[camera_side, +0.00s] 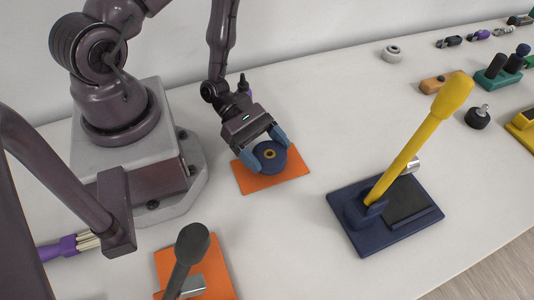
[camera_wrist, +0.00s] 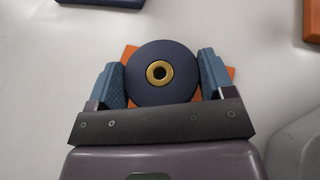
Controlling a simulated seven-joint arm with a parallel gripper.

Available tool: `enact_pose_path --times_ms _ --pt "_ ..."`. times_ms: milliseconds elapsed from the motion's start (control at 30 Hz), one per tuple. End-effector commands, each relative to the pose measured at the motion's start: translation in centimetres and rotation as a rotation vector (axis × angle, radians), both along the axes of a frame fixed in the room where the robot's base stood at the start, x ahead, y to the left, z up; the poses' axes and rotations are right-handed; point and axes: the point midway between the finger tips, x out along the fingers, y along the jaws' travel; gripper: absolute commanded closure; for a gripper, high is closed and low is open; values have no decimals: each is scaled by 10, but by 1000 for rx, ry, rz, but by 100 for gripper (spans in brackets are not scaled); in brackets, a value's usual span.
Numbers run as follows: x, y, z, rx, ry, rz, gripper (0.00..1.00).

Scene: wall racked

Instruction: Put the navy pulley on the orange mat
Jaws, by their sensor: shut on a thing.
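The navy pulley (camera_side: 277,164) is a round dark blue disc with a brass ring at its centre hole. My gripper (camera_side: 268,150) is shut on it, one blue-grey finger on each side. In the wrist view the pulley (camera_wrist: 161,86) sits between the two fingers (camera_wrist: 161,82), its face toward the camera. The orange mat (camera_side: 262,184) lies flat on the table under the pulley; its corners (camera_wrist: 129,51) show around the pulley in the wrist view. The pulley appears over the mat's upper middle. I cannot tell whether it touches the mat.
A navy press with a yellow lever (camera_side: 405,145) stands to the right. An orange-based press with a dark lever (camera_side: 186,262) stands in front. A white ring (camera_side: 392,53), an orange block (camera_side: 436,84) and a black knob (camera_side: 478,117) lie farther right. The table between is clear.

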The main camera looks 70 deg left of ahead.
Motion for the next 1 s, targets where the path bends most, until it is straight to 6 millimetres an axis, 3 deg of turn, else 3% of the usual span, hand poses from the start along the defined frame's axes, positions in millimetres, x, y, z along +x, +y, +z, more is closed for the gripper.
enact_pose_path --times_ms 133,500,533,633,933,1000 --pt "0 -1 -14 -2 0 -1 60" --pt "0 0 -17 -2 0 0 60" --pt "0 0 -18 0 1 0 22" --pt "0 0 -18 0 0 0 0" --pt "0 0 -14 0 0 0 0" --pt "-2 8 -12 4 -1 5 0"
